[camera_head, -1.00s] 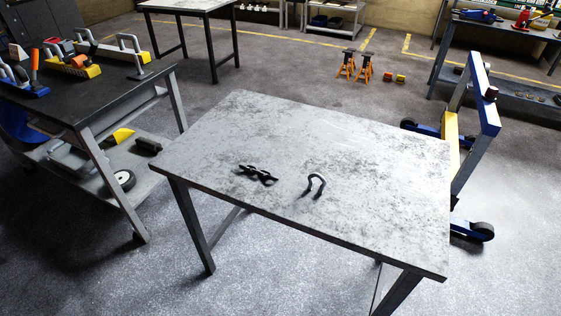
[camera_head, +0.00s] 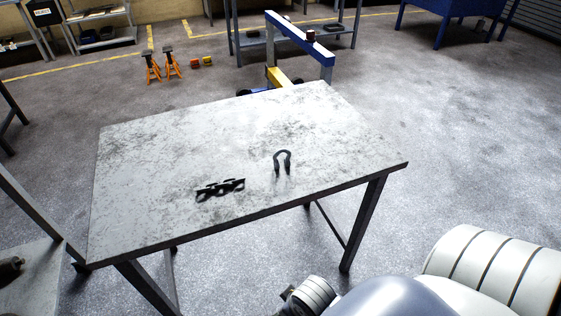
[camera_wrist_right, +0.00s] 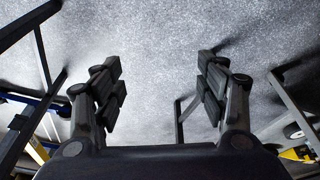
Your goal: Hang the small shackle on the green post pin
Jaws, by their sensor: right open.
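A small dark U-shaped shackle (camera_head: 283,161) stands upright on the grey worn tabletop (camera_head: 150,160), right of the middle, with its bow up. My right gripper (camera_wrist_right: 160,85) is open in the right wrist view, with nothing between its fingers and only floor beyond them. In the head view, part of my white right arm (camera_head: 490,265) shows at the bottom right, below the table's front edge and well apart from the shackle. My left gripper is not in view. I cannot make out a green post pin in these frames.
A black linked part (camera_head: 220,189) lies left of the shackle. A blue and yellow frame (camera_head: 300,40) stands behind the table. Orange jack stands (camera_head: 164,66) stand on the floor behind. Most of the tabletop is clear, and open floor lies right of the table.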

